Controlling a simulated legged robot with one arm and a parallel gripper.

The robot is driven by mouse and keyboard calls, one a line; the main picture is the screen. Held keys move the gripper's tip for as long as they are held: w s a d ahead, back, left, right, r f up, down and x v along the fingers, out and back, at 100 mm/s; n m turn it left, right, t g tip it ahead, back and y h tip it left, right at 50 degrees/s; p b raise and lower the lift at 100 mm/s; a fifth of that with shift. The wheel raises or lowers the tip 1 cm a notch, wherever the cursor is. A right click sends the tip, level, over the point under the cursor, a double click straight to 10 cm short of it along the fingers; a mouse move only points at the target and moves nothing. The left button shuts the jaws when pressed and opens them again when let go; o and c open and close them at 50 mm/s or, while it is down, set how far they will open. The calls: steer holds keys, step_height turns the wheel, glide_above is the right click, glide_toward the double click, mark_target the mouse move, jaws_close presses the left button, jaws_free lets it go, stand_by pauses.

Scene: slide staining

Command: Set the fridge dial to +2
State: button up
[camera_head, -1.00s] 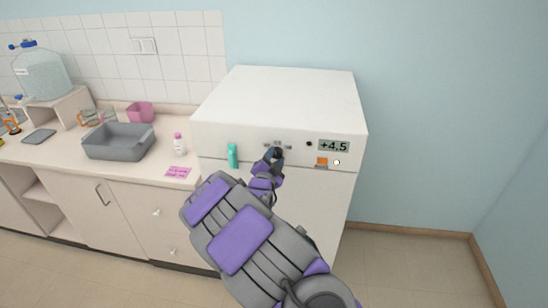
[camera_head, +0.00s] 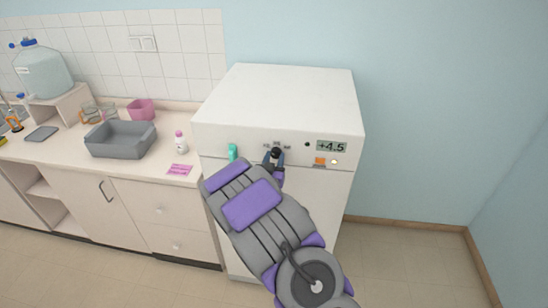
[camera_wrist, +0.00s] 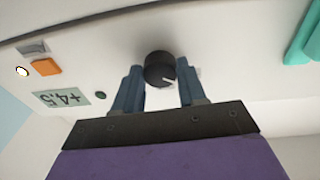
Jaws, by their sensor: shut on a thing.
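The white fridge (camera_head: 290,100) stands against the blue wall, and its display (camera_head: 331,146) reads +4.5. The dark round dial (camera_head: 277,151) is on the front panel, left of the display. In the wrist view the dial (camera_wrist: 158,62) has a white pointer line, and the display (camera_wrist: 62,98) appears upside down. My gripper (camera_head: 273,160) is at the front panel. In the wrist view its two blue-grey fingers (camera_wrist: 158,78) stand on either side of the dial, shut on it. The scale marks are too small to read.
An orange switch (camera_head: 320,161) and a small light (camera_head: 334,162) sit below the display. A teal handle (camera_head: 233,152) is left of the dial. The counter at left holds a grey basin (camera_head: 120,152), a bottle (camera_head: 180,142) and a pink note (camera_head: 180,170).

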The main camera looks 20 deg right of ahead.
steer(key=shift+n, duration=0.5)
steer(key=o, duration=1.1)
steer(key=shift+w, duration=0.1)
steer(key=shift+c, duration=0.2)
steer(key=shift+a, duration=0.1)
steer(key=p+v, duration=0.5)
steer(key=v, duration=1.2)
steer(key=shift+a, duration=0.15)
steer(key=shift+f, duration=0.2)
